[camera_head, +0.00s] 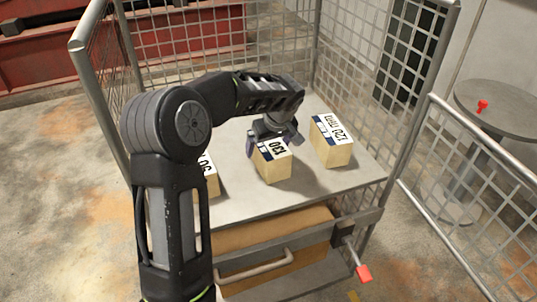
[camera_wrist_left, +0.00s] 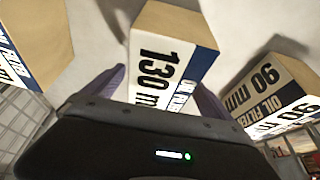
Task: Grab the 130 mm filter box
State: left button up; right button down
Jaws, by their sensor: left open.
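The 130 mm filter box (camera_head: 272,166) stands in the middle of the trolley's shelf, a cardboard-coloured block with a white and blue label. In the left wrist view the box (camera_wrist_left: 172,62) shows its "130 m" print between my fingers. My left gripper (camera_head: 273,144) is over the far end of the box. In the left wrist view its two purple fingers (camera_wrist_left: 152,88) are apart, one on each side of the box. I cannot tell whether they touch it. My right gripper is not in view.
A 120 mm box (camera_head: 333,146) stands to the right and a 90 mm box (camera_head: 209,178) to the left, partly behind my arm. Mesh walls (camera_head: 275,45) enclose the shelf (camera_head: 240,206). Below is a drawer (camera_head: 270,238). A round table (camera_head: 500,100) stands right.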

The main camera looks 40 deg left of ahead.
pick_arm(q)
jog(key=shift+f, duration=0.1)
dwell(0.5)
jog(key=c, duration=2)
jog(key=shift+c, duration=0.2)
jog(key=shift+r+p, duration=0.55)
jog(key=shift+p, duration=0.1)
notch_tip(320, 180, up, 10)
jog(key=shift+f+b, duration=0.2)
jog(key=shift+b, duration=0.3)
